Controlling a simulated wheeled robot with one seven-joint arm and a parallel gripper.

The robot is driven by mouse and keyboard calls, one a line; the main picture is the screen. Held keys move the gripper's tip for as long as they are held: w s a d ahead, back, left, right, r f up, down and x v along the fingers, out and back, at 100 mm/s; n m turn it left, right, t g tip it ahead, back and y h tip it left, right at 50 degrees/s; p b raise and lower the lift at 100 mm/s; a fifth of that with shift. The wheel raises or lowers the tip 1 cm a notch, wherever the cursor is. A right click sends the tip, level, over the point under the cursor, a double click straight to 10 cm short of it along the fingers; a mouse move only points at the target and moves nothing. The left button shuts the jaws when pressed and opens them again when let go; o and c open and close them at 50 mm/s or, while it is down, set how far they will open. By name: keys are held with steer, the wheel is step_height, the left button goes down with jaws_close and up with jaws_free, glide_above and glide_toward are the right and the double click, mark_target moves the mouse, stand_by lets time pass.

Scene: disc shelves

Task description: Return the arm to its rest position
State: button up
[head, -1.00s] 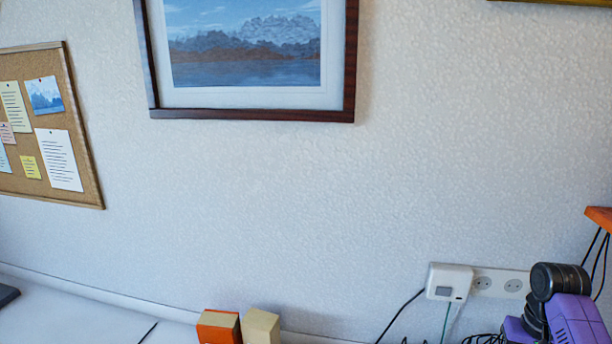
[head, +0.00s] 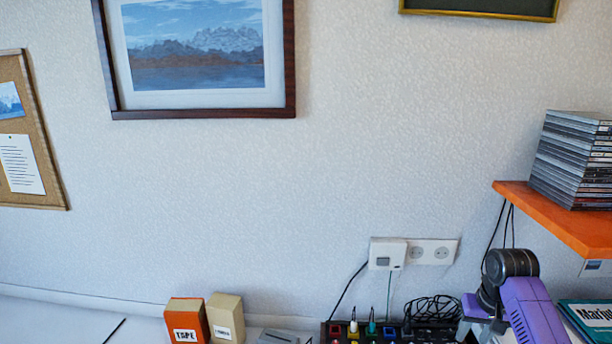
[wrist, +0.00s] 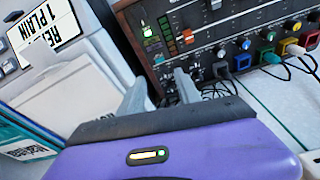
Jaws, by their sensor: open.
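My gripper (wrist: 162,92) shows in the wrist view with its two grey fingers apart and nothing between them. Its purple body fills the bottom of that view. In the head view my purple and black arm (head: 530,305) is folded low at the right, below the orange shelf and beside the cable box. I cannot make out the fingertips clearly there.
An orange shelf (head: 560,222) with a stack of disc cases (head: 575,160) juts out above my arm. A box with coloured plugs (head: 385,332), a wall socket (head: 433,252) and an orange tape box (head: 187,322) are nearby. The wall's middle is bare.

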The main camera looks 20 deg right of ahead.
steer(key=w+d+r+t+h, duration=0.2)
steer(key=w+r+t, duration=0.15)
steer(key=w, duration=0.25)
steer(key=w+a+t, duration=0.4)
steer(key=a, duration=0.2)
steer(key=s+a+r+t+h, duration=0.1)
steer(key=s+a+t, duration=0.15)
steer(key=a, duration=0.45)
steer(key=s+a+t+h, duration=0.15)
steer(key=s+a, duration=0.25)
steer(key=a, duration=0.4)
steer(key=s+a+r+n+y, duration=0.1)
steer(key=s+a, duration=0.5)
steer(key=s, duration=0.6)
steer(key=s+a+r+n+t+y, duration=0.1)
steer(key=s+a+n+y, duration=0.1)
steer(key=s+a, duration=0.5)
steer(key=s+a+r+n+y, duration=0.2)
steer(key=s+a+n, duration=0.2)
steer(key=s, duration=1.2)
steer(key=shift+s+a+y, duration=0.35)
steer(key=shift+s+a, duration=0.05)
steer(key=shift+a, duration=0.85)
